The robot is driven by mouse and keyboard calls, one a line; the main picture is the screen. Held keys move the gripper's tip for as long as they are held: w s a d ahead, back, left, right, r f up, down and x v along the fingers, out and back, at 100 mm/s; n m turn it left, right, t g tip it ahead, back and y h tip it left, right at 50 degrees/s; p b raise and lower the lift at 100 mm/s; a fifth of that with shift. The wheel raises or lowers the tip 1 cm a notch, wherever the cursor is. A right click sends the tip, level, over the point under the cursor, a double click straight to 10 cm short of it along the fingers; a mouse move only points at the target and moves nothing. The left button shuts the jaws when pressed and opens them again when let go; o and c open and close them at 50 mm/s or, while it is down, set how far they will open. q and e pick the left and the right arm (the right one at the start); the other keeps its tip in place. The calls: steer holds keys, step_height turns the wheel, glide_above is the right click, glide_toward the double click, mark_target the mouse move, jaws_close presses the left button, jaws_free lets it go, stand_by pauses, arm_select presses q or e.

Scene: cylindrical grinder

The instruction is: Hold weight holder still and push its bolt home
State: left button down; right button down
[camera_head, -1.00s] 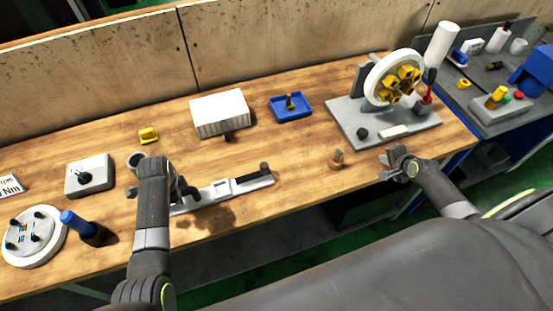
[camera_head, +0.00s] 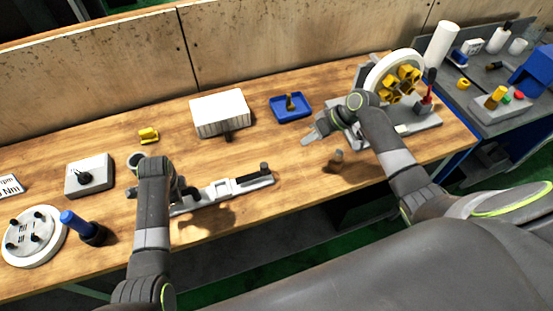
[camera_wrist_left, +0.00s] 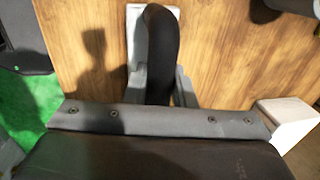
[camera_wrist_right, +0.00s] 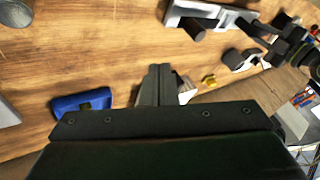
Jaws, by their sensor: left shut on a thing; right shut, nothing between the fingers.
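The weight holder (camera_head: 222,192) is a long light-grey and white bar lying on the wooden bench. A dark upright cylinder, which looks like its bolt (camera_head: 264,168), stands at its right end; the right wrist view shows it too (camera_wrist_right: 195,29). My left gripper (camera_head: 178,190) is at the holder's left end, partly hidden by its arm. In the left wrist view its fingers are shut on the holder's black rounded grip (camera_wrist_left: 158,45). My right gripper (camera_head: 309,138) is shut and empty above the bench, right of and behind the bolt. How deep the bolt sits cannot be told.
A blue tray (camera_head: 277,110) and a white box (camera_head: 219,113) stand behind. The grey-based wheel fixture (camera_head: 431,117) is at right. Bench between bolt and right gripper is clear.

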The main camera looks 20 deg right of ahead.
steer(key=shift+a+r+n, duration=0.15)
steer(key=shift+a+n, duration=0.1)
steer(key=shift+n, duration=0.05)
steer(key=x, duration=0.9)
steer(key=shift+a+f, duration=0.25)
steer(key=shift+f, duration=0.1)
steer(key=a, duration=0.3)
steer(key=shift+s+f, duration=0.15)
steer(key=shift+s, duration=0.25)
steer(key=shift+s+a, duration=0.1)
steer(key=shift+a, duration=0.35)
